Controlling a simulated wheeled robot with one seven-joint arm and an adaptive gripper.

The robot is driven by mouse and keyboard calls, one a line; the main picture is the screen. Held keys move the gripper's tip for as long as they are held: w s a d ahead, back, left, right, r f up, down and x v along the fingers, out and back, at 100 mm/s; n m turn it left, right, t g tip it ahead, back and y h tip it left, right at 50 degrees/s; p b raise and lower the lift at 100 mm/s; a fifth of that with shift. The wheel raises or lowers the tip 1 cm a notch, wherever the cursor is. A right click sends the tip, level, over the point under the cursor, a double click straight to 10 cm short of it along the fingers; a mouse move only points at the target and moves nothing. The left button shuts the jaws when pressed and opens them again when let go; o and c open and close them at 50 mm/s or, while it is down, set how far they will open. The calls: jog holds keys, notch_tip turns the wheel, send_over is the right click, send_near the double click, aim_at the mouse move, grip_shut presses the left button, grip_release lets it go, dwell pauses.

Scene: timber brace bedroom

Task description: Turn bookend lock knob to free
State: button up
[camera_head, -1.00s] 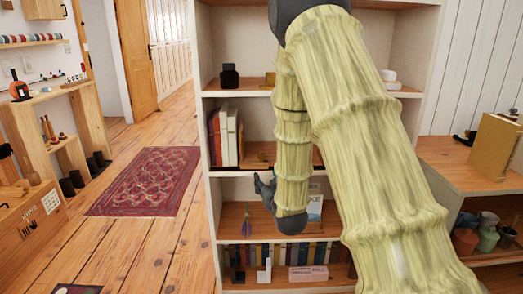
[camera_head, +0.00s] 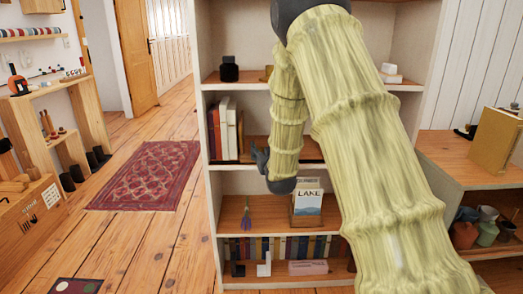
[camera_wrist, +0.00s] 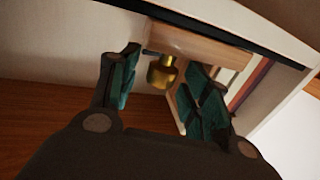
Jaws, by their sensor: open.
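A brass knob (camera_wrist: 162,72) shows in the wrist view between and beyond the two teal-padded fingers of my gripper (camera_wrist: 160,85). The fingers are apart, with a visible gap on each side of the knob. The knob is by a pale wooden piece (camera_wrist: 185,42), which may be the bookend. In the head view my gripper (camera_head: 261,160) is at the front of the shelf with upright books, to their right. My arm hides much of that shelf, and I cannot make out the knob there. The knob's lock setting cannot be read.
Upright books (camera_head: 226,130) stand left of my gripper; book edges show in the wrist view (camera_wrist: 248,82). A shelf board lies below, with a "LAKE" book (camera_head: 308,203) on the lower shelf. The bookcase's left side panel (camera_head: 203,150) is close. Open floor and a red rug (camera_head: 148,175) lie left.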

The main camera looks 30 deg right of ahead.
jog(key=shift+w+d, duration=0.15)
jog(key=shift+w, duration=0.25)
jog(key=c, duration=1.1)
jog(key=shift+o, duration=0.2)
jog(key=shift+r+n+y+p, duration=0.1)
jog(key=shift+n+y+p, duration=0.2)
jog(key=shift+y+p, duration=0.1)
jog(key=shift+n+t+y+p, duration=0.35)
jog(key=shift+n+y, duration=0.25)
jog(key=shift+y, duration=0.3)
jog(key=o, duration=1.1)
jog(key=shift+c, duration=0.2)
